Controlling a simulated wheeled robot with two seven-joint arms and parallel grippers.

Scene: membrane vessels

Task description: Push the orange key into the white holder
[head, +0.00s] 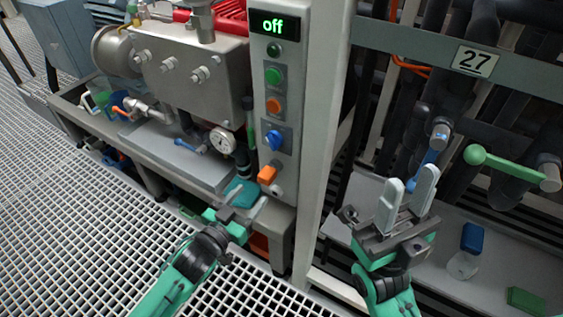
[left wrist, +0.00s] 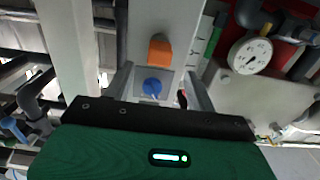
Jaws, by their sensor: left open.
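The orange key (head: 267,174) is a small block low on the grey control panel, below the blue knob (head: 273,140). A small pale piece (head: 277,188), perhaps the white holder, shows just beside it; I cannot tell how deep the key sits. In the left wrist view the picture is turned over, and the orange key (left wrist: 160,48) shows above the blue knob (left wrist: 152,86). My left gripper (head: 248,197) is open and empty, just below and left of the key, its fingers pointing toward the panel. My right gripper (head: 407,193) is open and empty, right of the post.
The panel display (head: 275,22) reads "off", above a green button (head: 273,76) and an orange button (head: 274,105). A pressure gauge (head: 223,140) stands left of the panel. A tall grey post (head: 322,120) separates the panel from pipes and a green-handled valve (head: 505,165) at right.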

